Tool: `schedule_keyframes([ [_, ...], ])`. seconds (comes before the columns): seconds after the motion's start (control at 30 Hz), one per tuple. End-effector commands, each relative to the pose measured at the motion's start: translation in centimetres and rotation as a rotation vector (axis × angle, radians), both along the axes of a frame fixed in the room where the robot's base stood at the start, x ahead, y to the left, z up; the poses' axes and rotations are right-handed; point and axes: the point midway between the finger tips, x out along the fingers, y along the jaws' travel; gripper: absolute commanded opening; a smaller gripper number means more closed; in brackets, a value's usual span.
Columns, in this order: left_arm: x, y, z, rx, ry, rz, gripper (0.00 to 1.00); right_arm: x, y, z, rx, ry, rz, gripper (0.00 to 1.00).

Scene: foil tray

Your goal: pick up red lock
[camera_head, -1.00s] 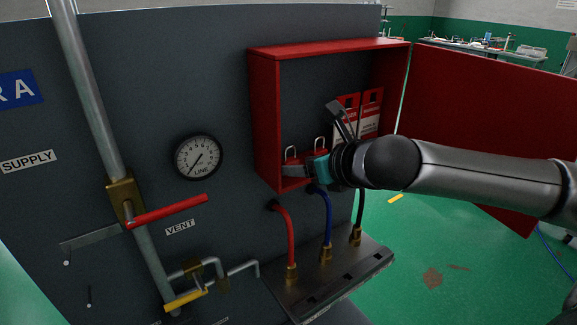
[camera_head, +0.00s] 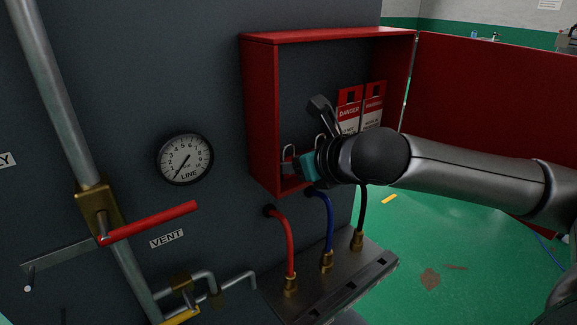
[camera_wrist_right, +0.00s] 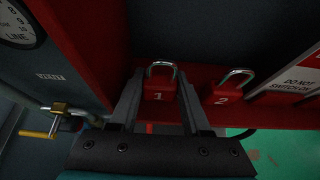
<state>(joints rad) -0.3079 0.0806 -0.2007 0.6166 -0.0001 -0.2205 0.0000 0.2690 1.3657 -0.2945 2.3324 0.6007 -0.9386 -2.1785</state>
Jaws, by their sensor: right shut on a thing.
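Two red padlocks with silver shackles stand side by side in the red cabinet. The red lock marked 1 (camera_wrist_right: 159,88) is between the two fingers of my right gripper (camera_wrist_right: 158,98), which is shut on it. The red lock marked 2 (camera_wrist_right: 227,96) stands to its right, outside the fingers. In the head view my right gripper (camera_head: 292,168) reaches into the cabinet's lower left and partly hides both locks. My left gripper is not in view.
The open red cabinet (camera_head: 262,120) has its door swung out to the right. Danger tags (camera_head: 348,115) hang behind the gripper. Below are hoses and a metal shelf (camera_head: 375,270). A gauge (camera_head: 184,159) and a red-handled valve (camera_head: 150,221) are at left.

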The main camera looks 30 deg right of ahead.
Motion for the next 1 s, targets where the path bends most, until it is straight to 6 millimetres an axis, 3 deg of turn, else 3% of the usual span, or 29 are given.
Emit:
schedule_keyframes([
  [0.03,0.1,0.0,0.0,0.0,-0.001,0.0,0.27,0.0,0.0,0.0,0.0,0.001,0.0,0.2],
  [0.2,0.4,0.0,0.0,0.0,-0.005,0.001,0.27,0.0,0.0,0.0,0.0,0.001,0.0,0.01],
  [0.77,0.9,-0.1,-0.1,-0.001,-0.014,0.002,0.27,-0.3,-0.1,0.6,-0.002,-0.001,0.0,0.0],
  [1.0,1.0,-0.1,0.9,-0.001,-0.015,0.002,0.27,-0.3,0.0,4.0,-0.001,-0.006,0.0,0.0],
])
